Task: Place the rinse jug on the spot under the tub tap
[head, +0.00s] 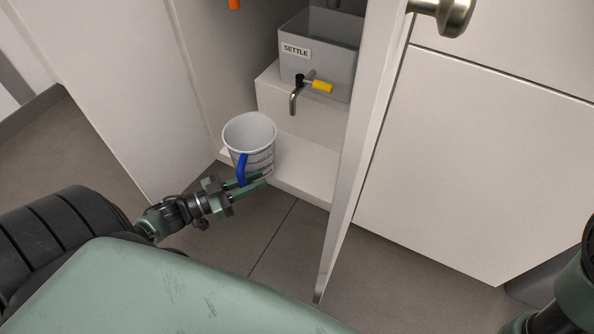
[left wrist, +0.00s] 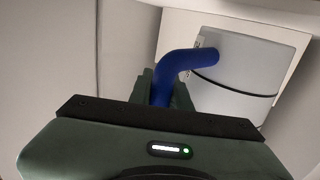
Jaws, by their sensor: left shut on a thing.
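The rinse jug (head: 250,135) is a pale grey cup with dark marks and a blue handle. My left gripper (head: 243,184) is shut on the blue handle and holds the jug upright at the cupboard opening. In the left wrist view the blue handle (left wrist: 180,68) rises from between my fingers, with the jug's side (left wrist: 240,72) behind it. The tub (head: 340,40), labelled SETTLE, stands on a white step inside the cupboard. Its tap (head: 297,95), with a yellow lever, is right of and beyond the jug. The spot under it is not clearly marked in view.
An open cupboard door (head: 352,170) stands edge-on right of the opening. The cupboard floor (head: 308,172) below the tap looks bare. The left cupboard wall (head: 222,60) is close to the jug. An orange item (head: 234,4) shows at the top edge.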

